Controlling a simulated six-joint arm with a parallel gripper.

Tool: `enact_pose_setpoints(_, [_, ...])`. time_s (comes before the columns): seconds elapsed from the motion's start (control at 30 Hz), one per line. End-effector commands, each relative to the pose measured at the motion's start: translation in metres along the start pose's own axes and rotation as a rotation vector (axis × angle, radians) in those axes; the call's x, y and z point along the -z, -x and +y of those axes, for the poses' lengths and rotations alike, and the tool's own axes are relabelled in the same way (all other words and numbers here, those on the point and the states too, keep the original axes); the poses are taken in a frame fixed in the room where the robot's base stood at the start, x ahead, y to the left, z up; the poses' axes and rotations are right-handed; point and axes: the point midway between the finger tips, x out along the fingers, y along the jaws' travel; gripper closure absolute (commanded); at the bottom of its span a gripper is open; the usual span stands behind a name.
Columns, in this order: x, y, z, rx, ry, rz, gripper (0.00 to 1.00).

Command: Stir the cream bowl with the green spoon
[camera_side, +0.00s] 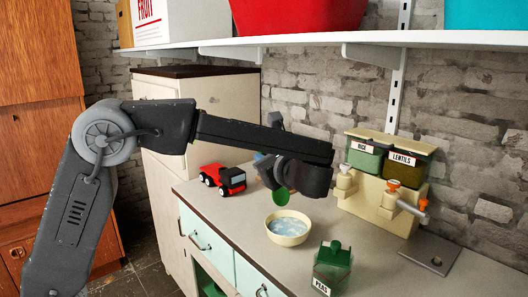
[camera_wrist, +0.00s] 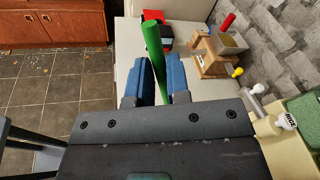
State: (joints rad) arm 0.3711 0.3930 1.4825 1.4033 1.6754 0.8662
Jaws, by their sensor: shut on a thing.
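The cream bowl (camera_side: 272,236) stands upright on the counter in the side view, with pale, watery-looking contents. My gripper (camera_side: 264,168) is above it and slightly to its left in the picture, shut on the green spoon (camera_side: 281,197). The spoon's round green end shows below the gripper, apart from the bowl and above it. In the wrist view the green spoon (camera_wrist: 154,42) runs up between the blue fingers of my gripper (camera_wrist: 158,78). The bowl is not visible in the wrist view. The rest of the spoon is hidden behind my gripper in the side view.
A red toy truck (camera_side: 222,178) is left of the bowl. A green PEAS container (camera_side: 332,268) stands in front, to the right. A cream dispenser stand (camera_side: 375,208) with RICE and LENTILS bins is at the right. A white shelf (camera_side: 320,40) overhangs the counter.

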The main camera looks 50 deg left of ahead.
Motion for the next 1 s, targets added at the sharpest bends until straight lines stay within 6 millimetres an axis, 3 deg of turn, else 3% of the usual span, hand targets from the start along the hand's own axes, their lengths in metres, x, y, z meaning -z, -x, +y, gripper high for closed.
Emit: enact_pose_setpoints(1.0, [0.072, 0.000, 0.000, -0.001, -0.001, 0.001, 1.00])
